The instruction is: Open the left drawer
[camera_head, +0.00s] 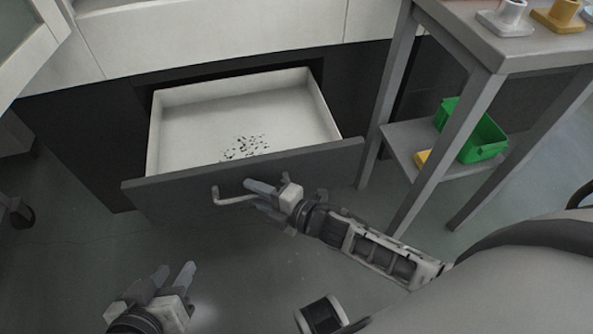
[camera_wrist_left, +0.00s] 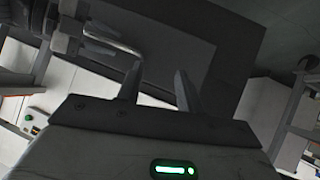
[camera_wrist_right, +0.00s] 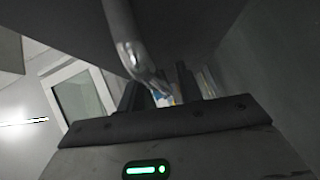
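The left drawer (camera_head: 240,105) stands pulled out of the dark cabinet, its pale inside showing with dark specks on the floor. Its grey front (camera_head: 180,185) carries a bar handle (camera_head: 232,199), partly hidden behind my right gripper (camera_head: 252,195). My right gripper is at the handle with its fingers apart, and the bar runs in between them. The right wrist view also shows the handle (camera_wrist_right: 130,45) reaching toward the fingers; contact is unclear. My left gripper (camera_head: 178,268) is open and empty, low in front of the drawer and apart from it.
A grey table (camera_head: 480,50) stands right of the drawer, with its leg near the drawer's right side. A green bin (camera_head: 475,135) sits on its lower shelf. Small white and yellow parts (camera_head: 560,14) are on top.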

